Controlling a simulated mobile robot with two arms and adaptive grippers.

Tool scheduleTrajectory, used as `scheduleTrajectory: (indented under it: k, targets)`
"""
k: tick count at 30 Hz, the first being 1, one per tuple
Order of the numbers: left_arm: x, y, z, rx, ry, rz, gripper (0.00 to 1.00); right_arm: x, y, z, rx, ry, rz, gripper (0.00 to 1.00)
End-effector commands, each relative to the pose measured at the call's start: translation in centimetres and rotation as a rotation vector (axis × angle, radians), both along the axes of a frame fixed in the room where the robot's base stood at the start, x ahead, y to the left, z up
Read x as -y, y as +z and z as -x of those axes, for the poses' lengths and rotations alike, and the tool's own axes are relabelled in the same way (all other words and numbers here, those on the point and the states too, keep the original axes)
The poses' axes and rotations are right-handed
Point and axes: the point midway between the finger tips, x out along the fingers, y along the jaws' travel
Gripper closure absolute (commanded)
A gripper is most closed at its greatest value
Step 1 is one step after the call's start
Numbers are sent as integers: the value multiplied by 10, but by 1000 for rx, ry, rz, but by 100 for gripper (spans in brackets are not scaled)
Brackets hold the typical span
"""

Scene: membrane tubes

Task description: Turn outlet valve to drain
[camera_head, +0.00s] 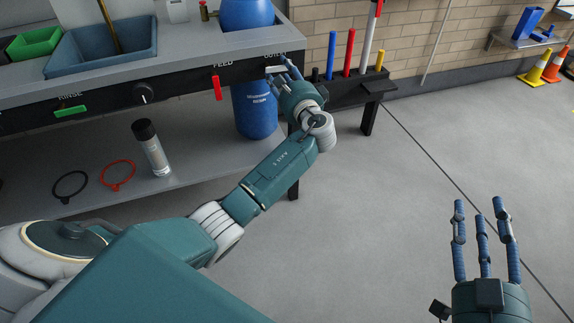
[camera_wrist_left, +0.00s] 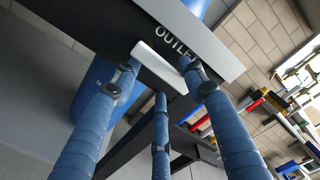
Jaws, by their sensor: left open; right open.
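The outlet valve's white lever (camera_head: 273,69) is on the dark front panel of the bench, under the OUTLET label. In the left wrist view the white lever (camera_wrist_left: 158,64) slants down to the right just ahead of my fingers. My left gripper (camera_head: 284,76) is at the lever with its fingers spread. In the wrist view the left gripper (camera_wrist_left: 161,82) has one finger towards each end of the lever and a third below it. I cannot tell whether they touch it. My right gripper (camera_head: 481,211) is open and empty over the floor at the right.
The red FEED lever (camera_head: 217,88) hangs down and the green RINSE lever (camera_head: 70,111) lies level on the same panel. A blue drum (camera_head: 254,110), a cylinder (camera_head: 151,147) and two rings stand or lie on the lower shelf. A tube rack (camera_head: 345,90) is close right.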

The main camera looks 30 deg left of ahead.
Motion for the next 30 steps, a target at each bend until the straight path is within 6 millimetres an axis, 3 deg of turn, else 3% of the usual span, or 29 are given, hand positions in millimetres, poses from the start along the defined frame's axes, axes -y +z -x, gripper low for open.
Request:
scheduleTrajectory:
  k: [3,13,27,30]
  targets:
    - [-4,-3,4,-169,1,-144,58,0,17,0,0,0,0,58]
    - [-17,-18,18,-592,2,-504,58,0,35,0,1,0,0,58]
    - [60,-19,80,-581,-3,-490,58,0,56,0,1,0,0,58]
    - [68,-25,89,-598,-16,-480,58,0,63,0,1,0,0,58]
